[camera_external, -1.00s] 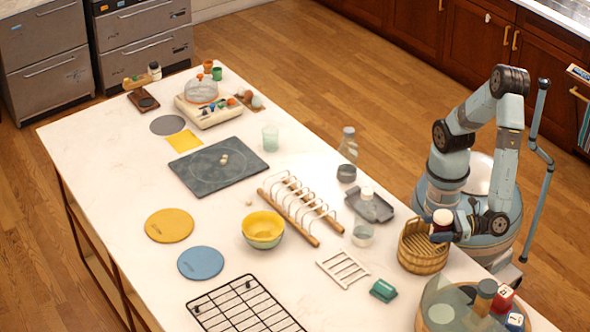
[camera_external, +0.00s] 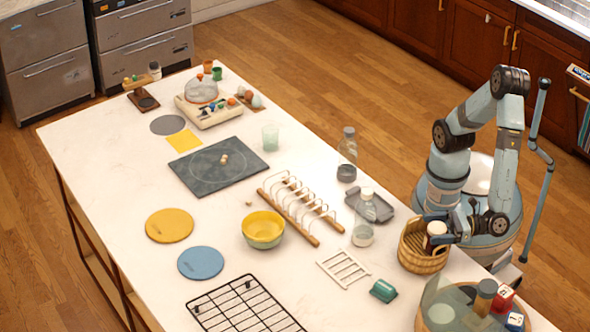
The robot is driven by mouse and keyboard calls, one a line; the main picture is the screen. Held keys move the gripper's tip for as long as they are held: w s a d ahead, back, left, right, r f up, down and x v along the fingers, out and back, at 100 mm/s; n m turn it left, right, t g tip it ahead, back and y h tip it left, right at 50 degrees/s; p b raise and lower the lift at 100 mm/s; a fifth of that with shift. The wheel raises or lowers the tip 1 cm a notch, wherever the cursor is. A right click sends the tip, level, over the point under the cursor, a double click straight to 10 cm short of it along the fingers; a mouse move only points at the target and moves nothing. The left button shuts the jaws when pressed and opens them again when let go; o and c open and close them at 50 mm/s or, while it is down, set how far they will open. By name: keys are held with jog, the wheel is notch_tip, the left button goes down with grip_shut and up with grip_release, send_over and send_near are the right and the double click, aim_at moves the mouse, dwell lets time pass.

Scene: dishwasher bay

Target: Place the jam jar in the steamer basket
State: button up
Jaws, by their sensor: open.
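The steamer basket (camera_external: 421,260) is a round woven tan basket near the right edge of the white counter. The jam jar (camera_external: 436,232), dark with a pale lid, is inside the basket's rim toward its right side. The jar's lower part is hidden by the basket wall. My gripper (camera_external: 442,237) is at the basket's right rim, beside the jar, and open. Its fingertips are small and partly hidden, so I cannot tell whether they touch the jar.
A clear bottle (camera_external: 364,220) and a grey tray (camera_external: 378,208) stand left of the basket. A white rack (camera_external: 343,268) and green block (camera_external: 383,291) lie in front-left. A round tray with jars and dice (camera_external: 452,310) is close in front.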

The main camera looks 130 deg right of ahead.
jog(key=shift+r, duration=0.25)
jog(key=v, duration=1.2)
jog(key=shift+r, duration=0.15)
jog(key=shift+w, duration=0.1)
jog(key=w+d+r+m+g, duration=0.15)
jog(key=d+m+g, duration=0.25)
jog(key=d, duration=0.5)
jog(key=d+r+m+g, duration=0.2)
jog(key=d+m+g, duration=0.15)
jog(key=d, duration=0.55)
jog(key=w+d+r+m+g, duration=0.15)
jog(key=d+m+g, duration=0.3)
jog(key=d, duration=0.45)
jog(key=s+d+r+m+t+y, duration=0.1)
jog(key=s+d+r+m+y, duration=0.2)
jog(key=s+d+m, duration=0.4)
jog(key=s+d+r+m+t+y, duration=0.1)
jog(key=s+d+r+m+y, duration=0.2)
jog(key=s+d+m+y, duration=0.3)
jog(key=s+d+m, duration=0.2)
jog(key=s+m, duration=0.2)
jog(key=shift+r+m, duration=0.35)
jog(key=shift+m, duration=0.05)
